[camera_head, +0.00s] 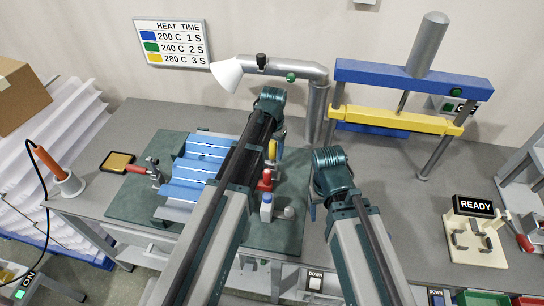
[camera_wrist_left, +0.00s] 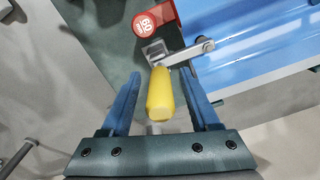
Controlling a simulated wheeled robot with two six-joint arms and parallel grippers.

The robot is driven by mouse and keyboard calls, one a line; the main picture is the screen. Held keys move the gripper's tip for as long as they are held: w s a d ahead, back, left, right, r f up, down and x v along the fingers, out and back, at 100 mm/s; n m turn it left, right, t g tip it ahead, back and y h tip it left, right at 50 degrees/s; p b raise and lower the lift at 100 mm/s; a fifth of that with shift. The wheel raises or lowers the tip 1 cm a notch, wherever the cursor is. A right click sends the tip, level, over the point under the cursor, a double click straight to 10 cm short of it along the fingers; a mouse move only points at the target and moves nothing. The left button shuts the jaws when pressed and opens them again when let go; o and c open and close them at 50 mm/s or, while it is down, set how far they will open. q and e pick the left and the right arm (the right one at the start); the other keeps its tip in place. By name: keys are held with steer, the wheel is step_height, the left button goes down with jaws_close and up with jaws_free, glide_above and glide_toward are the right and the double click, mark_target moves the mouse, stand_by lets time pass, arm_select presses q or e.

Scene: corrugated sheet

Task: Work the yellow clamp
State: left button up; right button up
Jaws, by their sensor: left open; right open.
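The yellow clamp handle (camera_head: 272,150) shows beside the right edge of the blue corrugated sheet (camera_head: 195,172), partly hidden by my left arm. In the left wrist view the yellow clamp handle (camera_wrist_left: 160,97) points towards my gripper, and its metal bar reaches over the blue sheet (camera_wrist_left: 260,45). My left gripper (camera_wrist_left: 159,78) is open, with one blue finger on each side of the handle. I see a gap on both sides. My left gripper (camera_head: 282,135) shows only in part in the head view. My right gripper (camera_head: 312,208) appears small and mostly hidden, right of the green mat.
A red part marked 60 (camera_wrist_left: 154,20) sits next to the clamp. A red-handled clamp (camera_head: 151,166) stands left of the sheet. A blue and yellow press (camera_head: 400,120) and a white-nozzled pipe (camera_head: 228,74) stand behind. A READY stand (camera_head: 475,235) is at right.

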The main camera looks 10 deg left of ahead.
arm_select(q)
jaws_close()
stand_by(0.3)
stand_by(1.2)
